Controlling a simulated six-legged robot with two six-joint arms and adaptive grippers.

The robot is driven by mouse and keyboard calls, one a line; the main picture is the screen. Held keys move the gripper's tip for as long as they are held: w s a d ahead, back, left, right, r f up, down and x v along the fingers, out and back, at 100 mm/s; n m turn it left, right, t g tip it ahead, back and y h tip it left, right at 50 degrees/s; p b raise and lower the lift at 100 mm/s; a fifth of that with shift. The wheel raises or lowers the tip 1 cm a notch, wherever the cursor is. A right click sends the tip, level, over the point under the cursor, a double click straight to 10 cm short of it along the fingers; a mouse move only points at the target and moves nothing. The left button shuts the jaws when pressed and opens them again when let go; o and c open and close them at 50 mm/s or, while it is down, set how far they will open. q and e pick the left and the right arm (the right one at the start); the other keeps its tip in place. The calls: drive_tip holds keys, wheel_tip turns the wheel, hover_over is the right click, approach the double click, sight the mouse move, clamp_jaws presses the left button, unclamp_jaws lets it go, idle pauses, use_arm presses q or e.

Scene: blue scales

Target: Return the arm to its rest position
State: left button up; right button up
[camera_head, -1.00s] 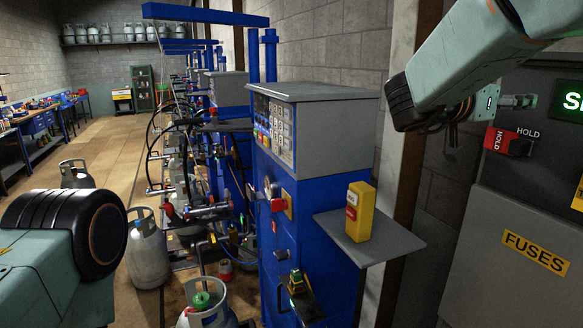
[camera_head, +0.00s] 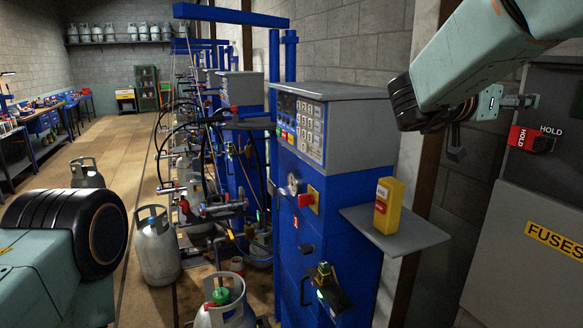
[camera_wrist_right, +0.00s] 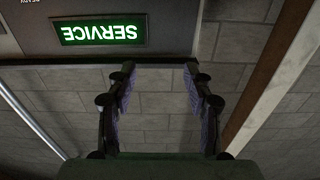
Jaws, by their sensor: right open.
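My right arm comes in from the upper right in the head view and is folded at a black ribbed joint. My right gripper (camera_wrist_right: 159,75) shows clearly in the wrist view: its two dark fingers stand wide apart with only grey block wall between them. In the head view, a dark part of the right gripper (camera_head: 456,150) hangs below the wrist, mostly hidden by the arm. It is empty and touches nothing that I can see. My left arm shows only as a link and black joint at the lower left; its gripper is out of view.
A blue scale cabinet (camera_head: 346,205) with a keypad stands in the middle. A yellow button box (camera_head: 388,205) sits on its grey side shelf (camera_head: 410,235). A grey fuse cabinet (camera_head: 510,225) stands at right. Grey gas cylinders (camera_head: 157,250) stand at left, beside open floor.

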drive_tip(key=w+a+f+n+t+y+b, duration=0.2)
drive_tip(key=f+n+t+y, duration=0.15)
drive_tip(key=f, duration=0.55)
drive_tip(key=w+a+f+n+t+y+b, duration=0.2)
drive_tip(key=w+f+n+t+y, duration=0.15)
drive_tip(key=f, duration=0.55)
drive_tip(key=s+a+f+n+g+y+b, duration=0.1)
drive_tip(key=s+a+f+n+y+b, duration=0.2)
drive_tip(key=f, duration=1)
drive_tip(key=s+a+f+g+y+b, duration=0.15)
drive_tip(key=s+f, duration=0.25)
drive_tip(key=f, duration=0.9)
drive_tip(key=s+a+f+n+g+y+b, duration=0.1)
drive_tip(key=s+f+g+b, duration=0.4)
drive_tip(key=s+f, duration=1.4)
drive_tip(key=s+a+f+n+g+y+b, duration=0.2)
drive_tip(key=s+a+f+g+y+b, duration=0.2)
drive_tip(key=s+f+b, duration=0.7)
drive_tip(key=s+f+g, duration=0.2)
drive_tip(key=s+f, duration=0.7)
drive_tip(key=f, duration=0.1)
drive_tip(key=shift+a+f, duration=0.2)
drive_tip(key=shift+s, duration=0.1)
